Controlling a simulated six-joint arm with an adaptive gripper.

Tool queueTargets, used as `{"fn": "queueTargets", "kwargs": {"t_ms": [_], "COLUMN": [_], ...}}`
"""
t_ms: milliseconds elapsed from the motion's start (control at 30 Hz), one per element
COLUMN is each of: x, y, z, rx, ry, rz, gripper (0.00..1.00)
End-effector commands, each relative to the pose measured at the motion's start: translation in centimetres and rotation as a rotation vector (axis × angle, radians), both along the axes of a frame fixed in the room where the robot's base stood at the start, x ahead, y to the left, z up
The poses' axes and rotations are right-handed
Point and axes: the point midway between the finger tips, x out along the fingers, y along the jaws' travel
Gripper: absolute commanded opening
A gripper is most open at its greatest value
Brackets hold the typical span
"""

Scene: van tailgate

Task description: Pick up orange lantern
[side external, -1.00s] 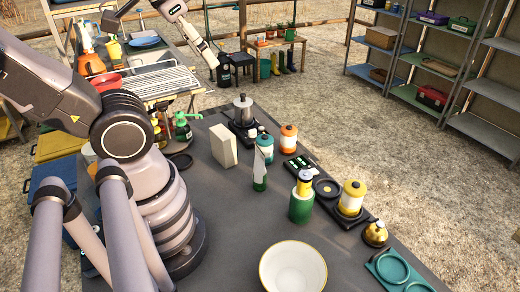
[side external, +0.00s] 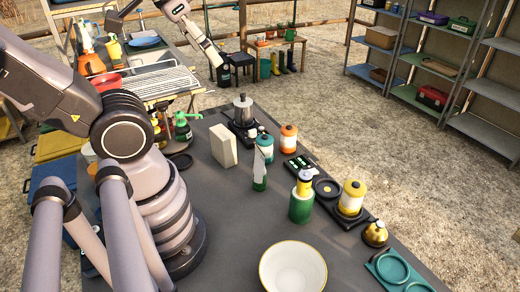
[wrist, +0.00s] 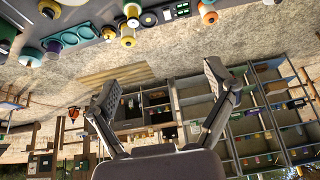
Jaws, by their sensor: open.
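The orange lantern (side external: 289,138), an orange body with a pale band, stands upright on the dark table top, right of a teal lantern (side external: 265,145). In the side view my wrist (side external: 205,42) hangs at the top, beyond the far end of the table and well apart from the lantern. The fingers are hard to make out there.
A yellow lantern (side external: 352,198), green bottle (side external: 301,205) and white bowl (side external: 292,268) are nearer. Metal shelves (side external: 428,68) stand beyond open ground.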

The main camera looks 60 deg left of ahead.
Motion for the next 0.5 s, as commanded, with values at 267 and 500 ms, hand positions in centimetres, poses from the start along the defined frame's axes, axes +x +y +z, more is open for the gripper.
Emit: {"fn": "queueTargets", "kwargs": {"t_ms": [267, 500], "x": [10.3, 20.1], "y": [3.0, 7.6], "z": [-2.9, -9.8], "rx": [0.058, 0.106], "ry": [-0.088, -0.227], "rz": [0.049, 0.069], "gripper": [0.84, 0.84]}}
